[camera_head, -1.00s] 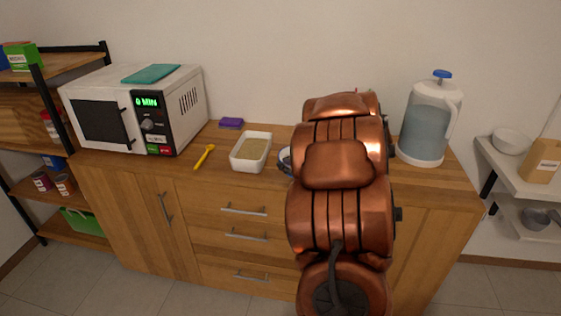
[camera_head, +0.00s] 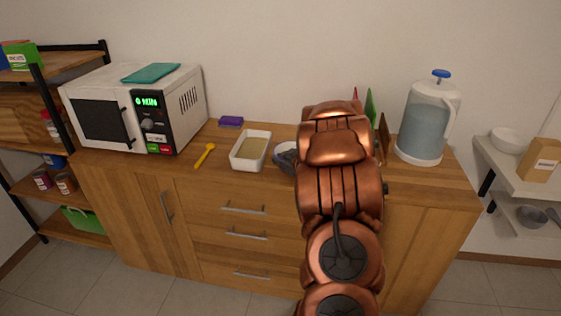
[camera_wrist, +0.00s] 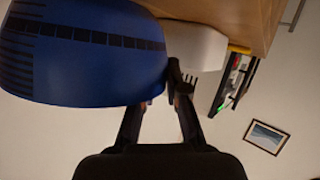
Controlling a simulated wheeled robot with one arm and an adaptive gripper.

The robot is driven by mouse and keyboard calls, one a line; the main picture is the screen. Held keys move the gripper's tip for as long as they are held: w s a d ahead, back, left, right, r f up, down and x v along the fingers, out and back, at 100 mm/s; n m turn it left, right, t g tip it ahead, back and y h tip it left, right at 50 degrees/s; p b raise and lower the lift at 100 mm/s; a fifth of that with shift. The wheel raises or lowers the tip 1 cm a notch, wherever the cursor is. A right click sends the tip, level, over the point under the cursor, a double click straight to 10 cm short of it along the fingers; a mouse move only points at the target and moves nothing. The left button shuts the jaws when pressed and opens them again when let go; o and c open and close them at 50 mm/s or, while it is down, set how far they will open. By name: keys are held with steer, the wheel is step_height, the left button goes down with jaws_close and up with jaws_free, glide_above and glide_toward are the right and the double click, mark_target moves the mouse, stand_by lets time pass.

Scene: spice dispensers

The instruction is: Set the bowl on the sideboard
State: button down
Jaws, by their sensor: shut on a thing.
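The bowl (camera_head: 286,157) shows in the head view at the left edge of my arm, which hides much of it. It appears over the sideboard (camera_head: 440,184), right of the white tray. In the wrist view the bowl (camera_wrist: 80,50) is large and blue with a dark patterned band, filling the upper left. My gripper (camera_wrist: 160,95) is shut on the bowl at its right side. In the head view my arm hides the gripper. I cannot tell whether the bowl touches the wooden top.
A white rectangular tray (camera_head: 250,150), a yellow spoon (camera_head: 205,155), a purple sponge (camera_head: 231,122) and a microwave (camera_head: 135,110) stand to the left. A water jug (camera_head: 425,125) stands right of my arm. Green and brown pointed things (camera_head: 370,108) show behind the arm. The front right top is clear.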

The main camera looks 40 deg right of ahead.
steer(key=shift+f, duration=0.25)
steer(key=shift+f, duration=0.15)
steer(key=c, duration=1.2)
jaws_free()
steer(key=v, duration=1.2)
steer(key=shift+b, duration=0.45)
steer(key=shift+r, duration=0.2)
